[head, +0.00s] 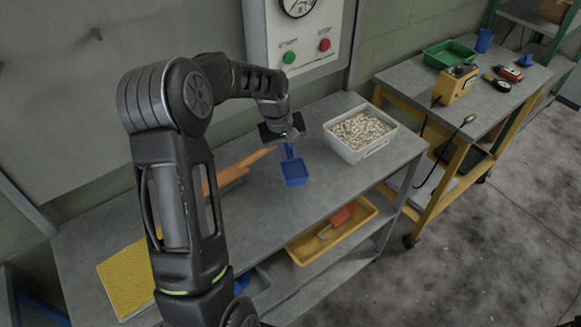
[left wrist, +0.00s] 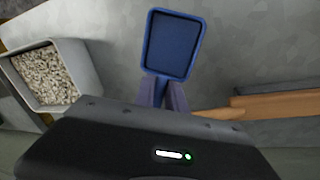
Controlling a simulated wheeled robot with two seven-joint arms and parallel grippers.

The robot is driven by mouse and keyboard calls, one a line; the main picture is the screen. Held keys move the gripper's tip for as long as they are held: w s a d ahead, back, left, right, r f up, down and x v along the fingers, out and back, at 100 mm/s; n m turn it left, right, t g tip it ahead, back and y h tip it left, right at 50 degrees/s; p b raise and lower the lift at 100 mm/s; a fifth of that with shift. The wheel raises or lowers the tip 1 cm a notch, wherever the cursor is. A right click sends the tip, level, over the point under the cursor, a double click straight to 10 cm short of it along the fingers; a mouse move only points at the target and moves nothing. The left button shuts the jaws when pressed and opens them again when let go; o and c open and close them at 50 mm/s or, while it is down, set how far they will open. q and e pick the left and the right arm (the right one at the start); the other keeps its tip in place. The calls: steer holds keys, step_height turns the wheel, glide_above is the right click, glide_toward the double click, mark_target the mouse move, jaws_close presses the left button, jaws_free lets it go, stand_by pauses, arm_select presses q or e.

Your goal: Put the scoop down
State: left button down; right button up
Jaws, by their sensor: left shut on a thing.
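The blue scoop (head: 294,173) has a square pan and hangs below my left gripper (head: 285,142) over the grey bench top. In the left wrist view the scoop's pan (left wrist: 173,44) points away from the gripper, and its handle lies between the two fingers (left wrist: 164,92). My left gripper is shut on the handle. I cannot tell for certain whether the pan touches the bench top (head: 300,215) or is just above it. My right gripper is not in either view.
A white bin of pale pellets (head: 335,146) stands right of the scoop. An orange-handled brush (head: 240,170) lies to its left, and a yellow mat (head: 125,278) farther left. A yellow tray (head: 310,256) sits on the shelf below. The bench front near the scoop is clear.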

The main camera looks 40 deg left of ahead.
arm_select(q)
steer(key=shift+f, duration=0.5)
steer(key=x, duration=0.2)
steer(key=p+x, duration=0.1)
steer(key=shift+s+a+f, duration=0.1)
steer(key=shift+s+f, duration=0.05)
steer(key=shift+s, duration=0.15)
steer(key=shift+f, duration=0.25)
steer(key=shift+f+b, duration=0.2)
steer(key=shift+b, duration=0.1)
steer(key=c, duration=1.4)
jaws_free()
